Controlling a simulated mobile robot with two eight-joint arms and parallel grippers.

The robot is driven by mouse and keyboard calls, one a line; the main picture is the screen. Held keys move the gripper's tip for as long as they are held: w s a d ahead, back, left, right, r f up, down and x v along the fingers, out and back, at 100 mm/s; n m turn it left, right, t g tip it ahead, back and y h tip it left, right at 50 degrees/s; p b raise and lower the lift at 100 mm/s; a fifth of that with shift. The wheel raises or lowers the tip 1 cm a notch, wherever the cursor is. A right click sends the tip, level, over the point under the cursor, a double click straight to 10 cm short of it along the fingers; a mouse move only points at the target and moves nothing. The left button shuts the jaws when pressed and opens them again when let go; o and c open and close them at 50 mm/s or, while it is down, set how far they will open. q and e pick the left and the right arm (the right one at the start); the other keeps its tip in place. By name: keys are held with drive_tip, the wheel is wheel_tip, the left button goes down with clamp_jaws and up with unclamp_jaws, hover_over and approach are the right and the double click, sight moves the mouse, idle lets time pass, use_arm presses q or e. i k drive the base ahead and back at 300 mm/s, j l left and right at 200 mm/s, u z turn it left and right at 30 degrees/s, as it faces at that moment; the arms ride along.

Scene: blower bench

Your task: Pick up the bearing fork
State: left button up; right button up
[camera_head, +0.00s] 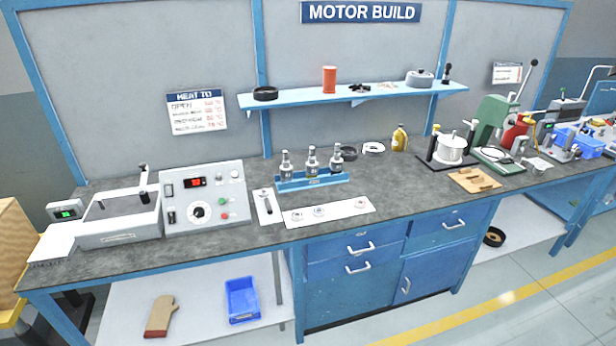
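A small slim tool with a dark handle (267,204) lies on a narrow white mat (273,219) on the bench, just right of the grey control box. It looks like the bearing fork, but it is too small to make out its prongs. It lies flat and nothing covers it. Neither of my grippers shows in the head view.
Right of the tool, a blue rack (290,184) holds 3 upright metal parts. In front of it, a white mat (345,213) holds small rings. The control box (205,213) and a grey open-topped heater (118,238) with an upright handle stand left. A shelf (310,98) hangs above.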

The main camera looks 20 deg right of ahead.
sight(268, 204)
drive_tip(key=i+u, duration=0.15)
drive_tip(key=i, duration=0.4)
drive_tip(key=i+u, duration=0.15)
drive_tip(key=i, duration=0.35)
drive_tip(key=i+l+u, duration=0.15)
drive_tip(key=i, duration=0.4)
